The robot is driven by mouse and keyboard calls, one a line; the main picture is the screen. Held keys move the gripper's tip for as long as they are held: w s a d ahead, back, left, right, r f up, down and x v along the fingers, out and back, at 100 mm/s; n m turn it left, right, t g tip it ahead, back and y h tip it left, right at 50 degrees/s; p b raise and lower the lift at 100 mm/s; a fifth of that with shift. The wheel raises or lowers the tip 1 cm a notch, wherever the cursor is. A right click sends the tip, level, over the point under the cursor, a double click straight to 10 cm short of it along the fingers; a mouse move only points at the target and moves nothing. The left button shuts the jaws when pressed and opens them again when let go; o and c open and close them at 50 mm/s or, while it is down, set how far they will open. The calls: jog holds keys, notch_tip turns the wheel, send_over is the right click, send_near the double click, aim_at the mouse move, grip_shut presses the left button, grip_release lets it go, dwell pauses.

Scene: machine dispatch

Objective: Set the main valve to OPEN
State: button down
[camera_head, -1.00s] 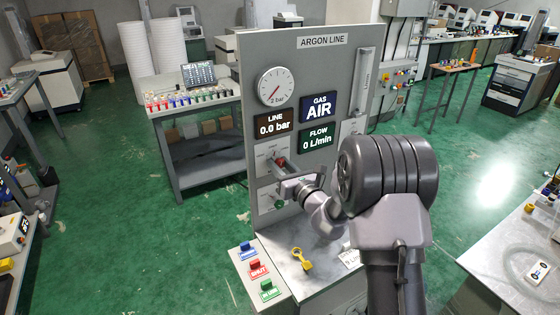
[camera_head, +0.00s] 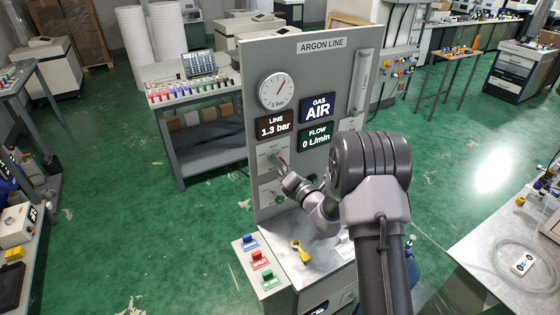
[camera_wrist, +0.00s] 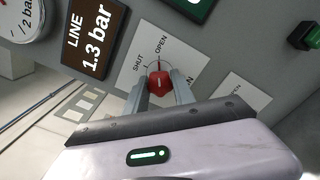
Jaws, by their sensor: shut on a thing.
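The main valve is a red knob (camera_wrist: 159,86) on a white plate marked SHUT and OPEN, on the grey ARGON LINE panel (camera_head: 318,62). My gripper (camera_wrist: 160,92) is shut on the knob, one finger on each side. In the wrist view a thin red pointer above the knob points toward the word OPEN. In the head view my gripper (camera_head: 281,165) is against the panel and mostly hides the knob. The LINE display (camera_head: 274,125) reads 1.3 bar, and the round gauge (camera_head: 277,91) needle points up and right.
The GAS display (camera_head: 319,107) reads AIR and the FLOW display (camera_head: 314,137) reads 0 L/min.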

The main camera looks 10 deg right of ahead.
jog(key=shift+m, duration=0.3)
jog(key=c, duration=1.1)
grip_release()
jog(key=shift+o, duration=0.2)
jog(key=shift+s, duration=0.1)
jog(key=b+v, duration=0.1)
jog(key=v, duration=1.6)
jog(key=shift+s, duration=0.15)
